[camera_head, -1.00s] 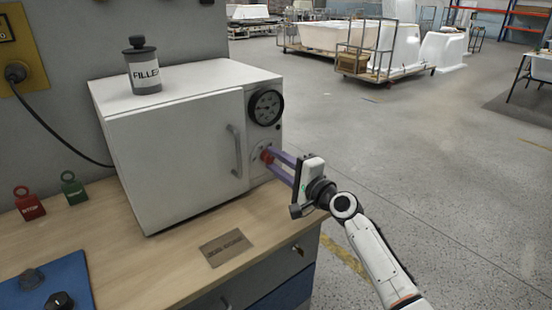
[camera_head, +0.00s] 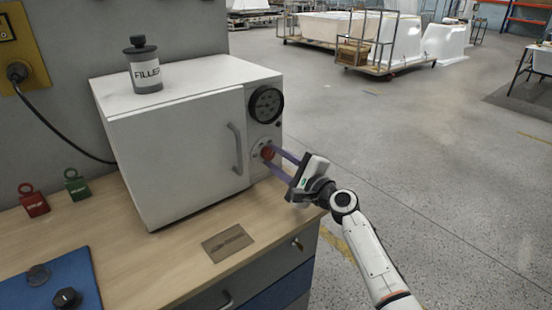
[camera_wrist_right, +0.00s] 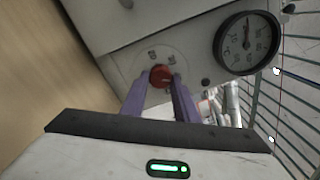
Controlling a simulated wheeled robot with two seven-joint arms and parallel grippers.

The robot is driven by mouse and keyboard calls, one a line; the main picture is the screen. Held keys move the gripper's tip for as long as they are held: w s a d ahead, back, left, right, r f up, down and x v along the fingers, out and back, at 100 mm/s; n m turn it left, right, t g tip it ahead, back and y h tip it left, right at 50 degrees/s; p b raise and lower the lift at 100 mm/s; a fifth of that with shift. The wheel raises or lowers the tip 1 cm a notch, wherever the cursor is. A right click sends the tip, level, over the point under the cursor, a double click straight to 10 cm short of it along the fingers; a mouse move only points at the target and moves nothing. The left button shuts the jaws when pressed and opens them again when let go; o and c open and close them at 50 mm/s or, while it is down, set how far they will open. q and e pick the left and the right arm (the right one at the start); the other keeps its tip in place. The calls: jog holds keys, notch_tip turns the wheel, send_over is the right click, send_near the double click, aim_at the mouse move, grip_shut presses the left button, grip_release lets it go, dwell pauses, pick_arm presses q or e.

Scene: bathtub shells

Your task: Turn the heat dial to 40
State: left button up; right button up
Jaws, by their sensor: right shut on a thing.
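The red heat dial (camera_head: 267,153) is on the right front panel of the white oven (camera_head: 180,165), below a round black gauge (camera_head: 266,105). My right gripper (camera_head: 271,155) comes from the right with its purple fingers on either side of the dial, shut on it. In the right wrist view the red dial (camera_wrist_right: 160,76) sits between the fingertips (camera_wrist_right: 160,80). My left gripper is not in view.
A filler canister (camera_head: 143,68) stands on the oven. A blue mat (camera_head: 50,285) with dark knobs lies front left. Open floor lies to the right.

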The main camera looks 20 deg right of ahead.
jog(key=o, duration=1.1)
jog(key=shift+c, duration=0.2)
jog(key=shift+s, duration=0.1)
jog(key=v, duration=1)
jog(key=shift+s+d, duration=0.1)
